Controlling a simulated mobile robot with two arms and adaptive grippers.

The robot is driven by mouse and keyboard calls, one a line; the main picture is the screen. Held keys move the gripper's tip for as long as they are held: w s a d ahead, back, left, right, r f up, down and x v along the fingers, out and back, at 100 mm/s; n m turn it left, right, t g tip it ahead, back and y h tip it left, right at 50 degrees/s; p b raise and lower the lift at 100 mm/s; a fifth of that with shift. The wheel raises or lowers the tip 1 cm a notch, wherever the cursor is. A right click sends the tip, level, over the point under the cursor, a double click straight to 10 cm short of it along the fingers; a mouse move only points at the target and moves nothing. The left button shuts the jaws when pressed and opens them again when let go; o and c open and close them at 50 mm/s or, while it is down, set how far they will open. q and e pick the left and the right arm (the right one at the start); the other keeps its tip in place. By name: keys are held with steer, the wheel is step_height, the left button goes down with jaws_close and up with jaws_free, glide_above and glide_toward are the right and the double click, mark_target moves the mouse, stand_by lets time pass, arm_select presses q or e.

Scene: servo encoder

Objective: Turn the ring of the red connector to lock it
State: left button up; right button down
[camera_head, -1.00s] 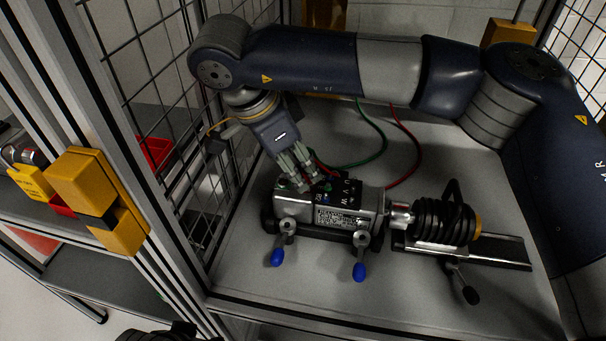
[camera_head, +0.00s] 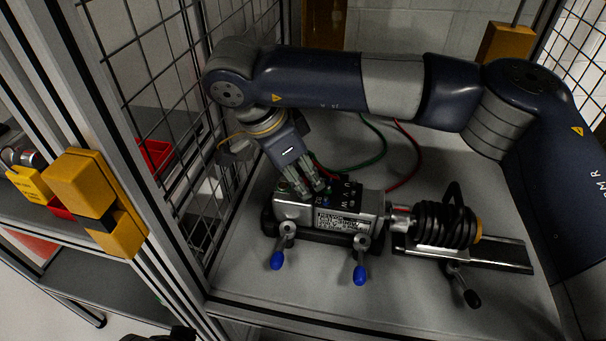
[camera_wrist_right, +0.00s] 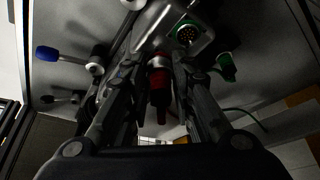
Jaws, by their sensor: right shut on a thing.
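The motor housing (camera_head: 295,211), a silvery block with a label and a black terminal face, sits clamped on the bench. My right gripper (camera_head: 320,190) reaches down from the upper left to the top of the housing, its fingers close together. In the right wrist view the red connector (camera_wrist_right: 160,84), with a pale metallic ring (camera_wrist_right: 158,62) at its housing end, sits between the two fingers of the right gripper (camera_wrist_right: 166,72). The fingers are shut on it. The head view largely hides the connector behind the fingers. I cannot make out whether the ring is locked. My left gripper is not in view.
A green-rimmed round socket (camera_wrist_right: 188,36) is open on the housing, and a green connector (camera_wrist_right: 228,66) lies apart from it. Blue-handled clamps (camera_head: 359,274) stand in front. A black coil assembly (camera_head: 440,226) sits at right. A mesh fence (camera_head: 190,130) stands at left.

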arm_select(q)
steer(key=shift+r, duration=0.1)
arm_select(e)
steer(key=shift+m, duration=0.3)
steer(key=m+p, duration=0.1)
steer(key=m, duration=0.1)
steer(key=m+g, duration=0.1)
steer(key=m, duration=0.1)
steer(key=shift+w+a+r+g+h+p, duration=0.1)
steer(key=shift+w+r+g+h+p, duration=0.1)
steer(key=shift+g+h+p, duration=0.15)
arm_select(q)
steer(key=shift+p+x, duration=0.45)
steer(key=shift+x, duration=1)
arm_select(e)
steer(key=shift+w+f+m+g, duration=0.15)
steer(key=shift+m+g, duration=0.3)
steer(key=shift+m, duration=1.05)
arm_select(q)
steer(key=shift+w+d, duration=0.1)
arm_select(e)
steer(key=c, duration=1.6)
jaws_free()
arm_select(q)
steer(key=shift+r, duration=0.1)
arm_select(e)
step_height(320, 180, up, 10)
